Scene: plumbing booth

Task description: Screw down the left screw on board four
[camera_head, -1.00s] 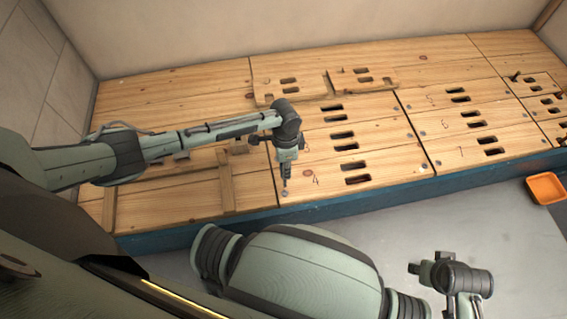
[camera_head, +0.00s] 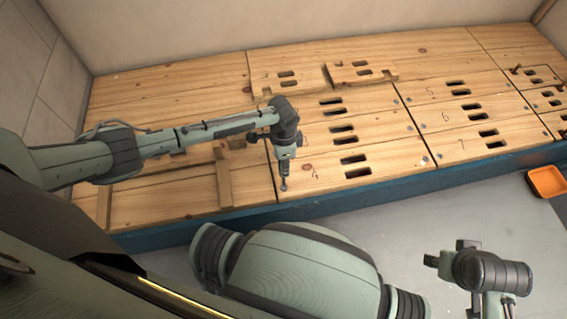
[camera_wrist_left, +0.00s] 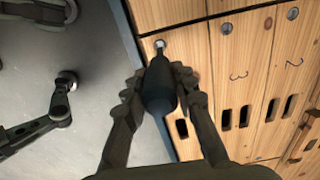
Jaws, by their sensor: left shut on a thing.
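My left gripper (camera_head: 284,166) is over the left end of board four (camera_head: 325,180), near the front edge of the wooden deck. It is shut on a dark screwdriver (camera_wrist_left: 160,88), whose handle sits between both fingers in the left wrist view. The shaft points down, and its tip is at the round grey left screw (camera_wrist_left: 160,43). Whether the tip is seated in the screw is hard to tell. My right gripper (camera_head: 432,260) hangs over the grey floor at the lower right, far from the boards; its fingers are too unclear to read.
Boards with paired slots and numbers fill the deck. Board three (camera_wrist_left: 240,75) lies beside board four. A blue edge (camera_head: 340,203) runs along the deck's front. An orange tray (camera_head: 547,182) is at the right. The grey floor in front is mostly open.

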